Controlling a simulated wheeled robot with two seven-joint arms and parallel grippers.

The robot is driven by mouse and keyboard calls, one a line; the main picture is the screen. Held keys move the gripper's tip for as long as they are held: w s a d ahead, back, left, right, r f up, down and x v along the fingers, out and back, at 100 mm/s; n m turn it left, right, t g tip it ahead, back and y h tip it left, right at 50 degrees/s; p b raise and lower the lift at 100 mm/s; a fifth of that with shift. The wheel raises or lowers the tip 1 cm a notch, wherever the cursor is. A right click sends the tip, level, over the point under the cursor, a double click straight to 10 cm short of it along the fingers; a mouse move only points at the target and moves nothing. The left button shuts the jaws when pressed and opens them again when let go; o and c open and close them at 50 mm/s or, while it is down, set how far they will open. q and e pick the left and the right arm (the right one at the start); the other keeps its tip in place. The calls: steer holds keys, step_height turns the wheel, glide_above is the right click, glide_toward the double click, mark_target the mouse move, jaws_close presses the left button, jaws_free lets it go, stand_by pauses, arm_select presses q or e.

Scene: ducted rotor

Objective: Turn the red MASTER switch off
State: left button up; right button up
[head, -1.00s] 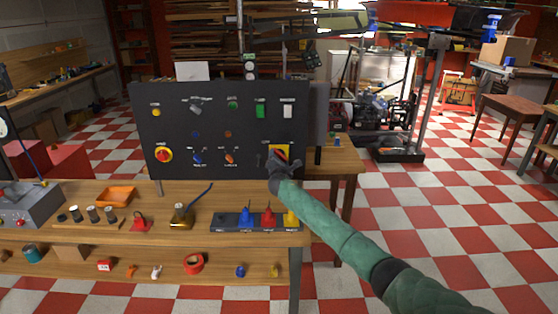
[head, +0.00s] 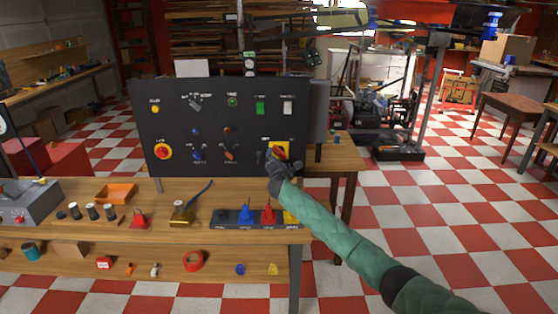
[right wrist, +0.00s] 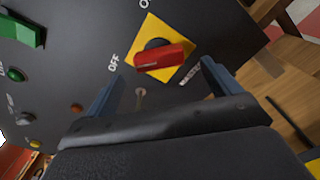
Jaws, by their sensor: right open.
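The red MASTER switch (head: 278,153) is a red handle on a yellow plate (head: 289,148), low at the right of the dark panel (head: 180,120). In the right wrist view the handle (right wrist: 165,56) lies nearly level across the plate, its left end toward the printed OFF (right wrist: 113,62). My right gripper (right wrist: 162,72) is open, its blue fingers on either side and short of the handle, with nothing between them. In the head view my right gripper (head: 275,164) is just in front of the plate's lower left and hides part of it. My left gripper is not in view.
Below, the wooden bench (head: 150,232) carries an orange tray (head: 115,193) and a dark block with coloured plugs (head: 232,224).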

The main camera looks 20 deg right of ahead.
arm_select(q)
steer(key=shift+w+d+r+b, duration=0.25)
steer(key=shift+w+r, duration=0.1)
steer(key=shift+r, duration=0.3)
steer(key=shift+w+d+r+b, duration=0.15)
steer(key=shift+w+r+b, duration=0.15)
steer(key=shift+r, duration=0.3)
arm_select(e)
steer(key=shift+v, duration=2.1)
